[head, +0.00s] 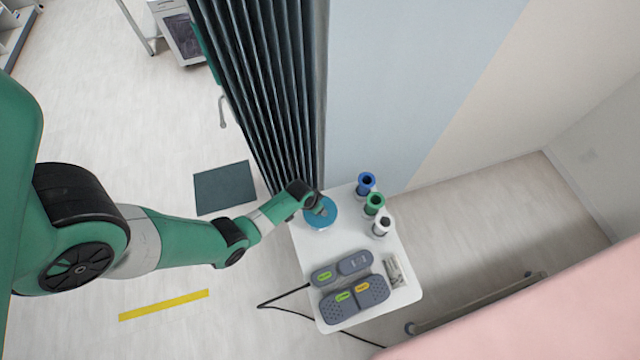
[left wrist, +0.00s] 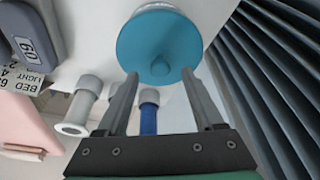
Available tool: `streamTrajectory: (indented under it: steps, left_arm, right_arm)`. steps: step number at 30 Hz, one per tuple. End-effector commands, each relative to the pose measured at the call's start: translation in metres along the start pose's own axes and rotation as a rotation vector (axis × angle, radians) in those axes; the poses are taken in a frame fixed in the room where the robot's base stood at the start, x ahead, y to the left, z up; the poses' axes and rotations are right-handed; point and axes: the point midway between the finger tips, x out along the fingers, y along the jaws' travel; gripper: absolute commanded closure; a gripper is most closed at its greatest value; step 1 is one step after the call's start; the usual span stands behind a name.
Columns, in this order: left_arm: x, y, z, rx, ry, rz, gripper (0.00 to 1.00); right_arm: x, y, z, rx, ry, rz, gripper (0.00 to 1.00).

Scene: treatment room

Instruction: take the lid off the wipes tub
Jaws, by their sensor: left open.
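The wipes tub's blue round lid (head: 318,218) shows at the far left corner of the white table in the head view, with the tub body mostly hidden beneath it. In the left wrist view the lid (left wrist: 158,45) fills the upper middle, with a small knob near its lower edge. My left gripper (left wrist: 160,80) is open, its two fingers pointing at the lid with the knob between their tips. Whether the fingers touch the lid cannot be told. In the head view my left gripper (head: 322,208) is over the lid. My right gripper is not in view.
Blue, green and white cylinders (head: 375,203) stand right of the tub on the white table (head: 300,240). Grey devices with coloured labels (head: 355,296) lie at the near end. A dark pleated curtain (head: 255,80) hangs close behind the tub. Cables trail off the table's left side.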

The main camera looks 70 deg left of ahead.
Motion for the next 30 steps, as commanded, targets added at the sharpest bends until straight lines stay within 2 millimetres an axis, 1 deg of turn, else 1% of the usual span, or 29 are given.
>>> streamTrajectory:
  steps: [1,3,10,14,15,17,18,20,21,22,30]
  left_arm:
    - [0.0177,0.0000,0.0019,0.000,0.000,0.000,0.31]
    - [0.0234,-0.0001,0.0016,0.000,-0.001,0.000,0.31]
    - [0.0208,-0.0002,-0.0001,-0.001,0.000,0.000,0.31]
    - [0.0207,-0.0002,0.0000,-0.001,0.000,0.000,0.54]
    - [0.0207,-0.0002,0.0001,-0.001,0.000,0.000,0.62]
    - [0.0207,-0.0002,0.0001,-0.001,0.000,0.000,0.72]
    - [0.0207,-0.0002,0.0001,-0.001,0.000,0.000,0.80]
    - [0.0207,-0.0002,0.0001,-0.001,0.000,0.000,0.91]
    - [0.0207,-0.0002,0.0001,-0.001,0.000,0.000,0.98]
    - [0.0208,-0.0002,0.0001,-0.001,0.000,0.000,1.00]
    - [0.0207,-0.0002,0.0001,-0.001,0.000,0.000,1.00]
  right_arm:
    - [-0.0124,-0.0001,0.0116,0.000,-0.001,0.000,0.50]
    - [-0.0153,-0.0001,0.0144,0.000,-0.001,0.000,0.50]
    - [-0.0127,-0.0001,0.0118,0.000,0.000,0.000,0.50]
    - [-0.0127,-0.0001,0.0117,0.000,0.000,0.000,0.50]
    - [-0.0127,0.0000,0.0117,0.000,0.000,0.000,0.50]
    - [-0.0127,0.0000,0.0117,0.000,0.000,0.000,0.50]
    - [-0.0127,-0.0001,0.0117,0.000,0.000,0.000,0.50]
    - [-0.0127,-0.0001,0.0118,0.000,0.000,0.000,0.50]
    - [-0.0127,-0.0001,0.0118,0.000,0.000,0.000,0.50]
    - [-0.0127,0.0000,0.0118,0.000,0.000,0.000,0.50]
    - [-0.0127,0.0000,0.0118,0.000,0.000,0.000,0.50]
